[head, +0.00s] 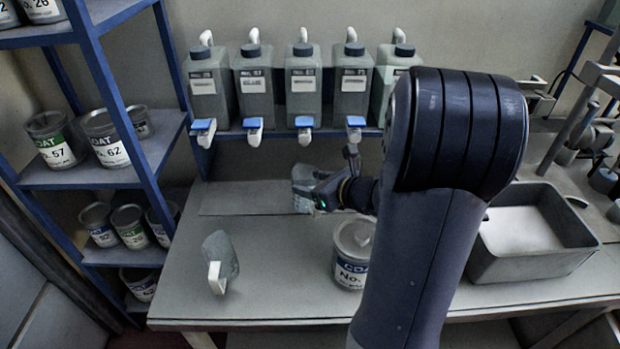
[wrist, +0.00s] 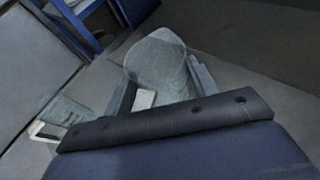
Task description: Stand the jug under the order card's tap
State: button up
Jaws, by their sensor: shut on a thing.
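My gripper (head: 324,191) is shut on a translucent grey jug (head: 301,184), below and in front of the middle blue tap (head: 304,122). In the wrist view the jug (wrist: 156,55) is between the two fingers, its white handle (wrist: 145,98) toward me. I cannot tell whether its base touches the surface. A second jug (head: 221,252) with a white handle is on the bench at front left; it also shows in the wrist view (wrist: 62,117). Several grey tanks (head: 303,80) with labels too small to read stand above the taps. I make out no order card.
A lidded COAT can (head: 352,272) stands on the bench (head: 275,290) beside my arm, right of the loose jug. A grey basin (head: 530,266) is at right. A blue rack (head: 95,175) of cans stands at left. My arm hides part of the right side.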

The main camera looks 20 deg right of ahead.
aim_at(312, 175)
jog(key=w+d+f, duration=0.1)
jog(key=w, duration=0.1)
jog(key=w+f, duration=0.1)
jog(key=w, duration=0.1)
jog(key=w+d+f, duration=0.1)
jog(key=w, duration=0.1)
jog(key=shift+w+d+f+p, duration=0.15)
jog(key=shift+d+f+p, duration=0.1)
jog(key=shift+d+p, duration=0.15)
jog(key=shift+w+d+f, duration=0.2)
jog(key=shift+w+f, duration=0.25)
jog(key=shift+w, duration=0.15)
jog(key=shift+w+d+f, duration=0.2)
jog(key=shift+w+f, duration=0.25)
jog(key=shift+w, duration=0.1)
jog(key=shift+w+f+p, duration=0.15)
jog(key=shift+f+p, duration=0.1)
jog(key=shift+p, duration=0.05)
jog(key=shift+f+b, duration=0.2)
jog(key=shift+b, duration=0.1)
jog(key=o, duration=1)
jog(key=shift+r, duration=0.15)
